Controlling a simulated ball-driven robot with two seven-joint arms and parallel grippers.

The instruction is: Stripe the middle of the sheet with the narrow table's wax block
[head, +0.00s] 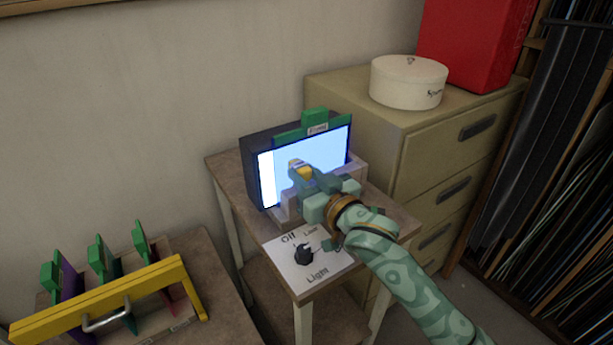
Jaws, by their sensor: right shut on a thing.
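The sheet (333,154) hangs upright in front of a dark box on the narrow table (229,168). It glows light blue, with a brighter white band down its left side. A green holder with a small label runs along its top. The fingers hide part of the block and of the sheet, and I cannot tell whether the block touches the sheet. My left gripper is out of view.
A panel with a black knob (303,256), marked "Off", "Low" and "Light", lies on the narrow table's front. A rack with a yellow bar (110,297) holds green-topped sheets at lower left. A cabinet (365,117) with a round white box (408,83) stands close right.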

